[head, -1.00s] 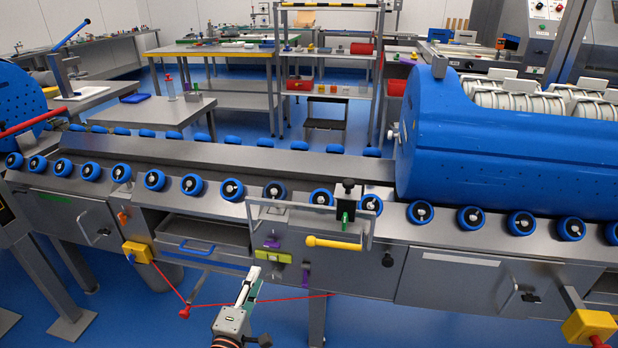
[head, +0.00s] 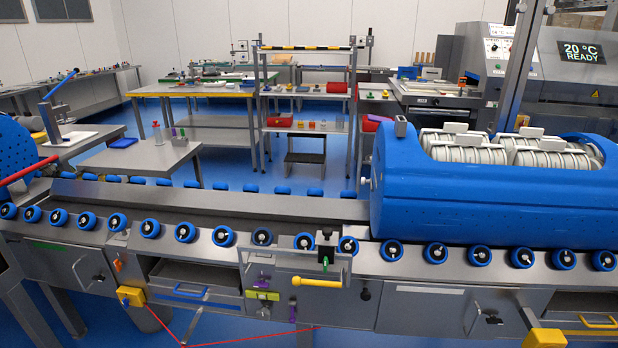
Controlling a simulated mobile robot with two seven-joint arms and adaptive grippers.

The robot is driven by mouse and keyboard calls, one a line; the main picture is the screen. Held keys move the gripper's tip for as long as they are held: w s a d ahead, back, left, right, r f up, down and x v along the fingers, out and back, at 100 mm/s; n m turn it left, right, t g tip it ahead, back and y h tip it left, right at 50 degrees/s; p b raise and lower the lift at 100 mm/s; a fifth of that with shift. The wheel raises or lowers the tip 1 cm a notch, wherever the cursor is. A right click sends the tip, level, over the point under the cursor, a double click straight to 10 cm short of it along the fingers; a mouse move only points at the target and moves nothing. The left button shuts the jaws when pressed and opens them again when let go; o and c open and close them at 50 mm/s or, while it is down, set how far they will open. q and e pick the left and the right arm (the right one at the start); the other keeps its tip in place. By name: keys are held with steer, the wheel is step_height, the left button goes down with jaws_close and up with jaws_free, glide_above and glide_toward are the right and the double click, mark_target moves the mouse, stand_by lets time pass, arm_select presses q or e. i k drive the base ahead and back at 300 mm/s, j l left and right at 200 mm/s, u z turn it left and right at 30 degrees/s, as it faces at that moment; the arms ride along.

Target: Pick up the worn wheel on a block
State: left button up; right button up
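A row of blue wheels with pale hubs runs along the front of the steel conveyor bench (head: 420,310). One wheel (head: 262,237), near the middle behind a thin metal frame, looks darker and duller than its neighbours and may be the worn one. It stands in the row between brighter blue wheels (head: 223,236) and (head: 304,241). The block under it is hard to make out. Neither of my grippers shows.
A large blue tub (head: 470,205) sits on the rollers at the right. A metal frame with a yellow handle (head: 318,282) juts out before the middle wheels. A red cord (head: 250,336) hangs along the front. Blue floor shows behind the bench.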

mark_target(263, 237)
steer(key=i+l, duration=0.1)
steer(key=i, duration=0.3)
steer(key=i+l+u, duration=0.1)
steer(key=i, duration=0.35)
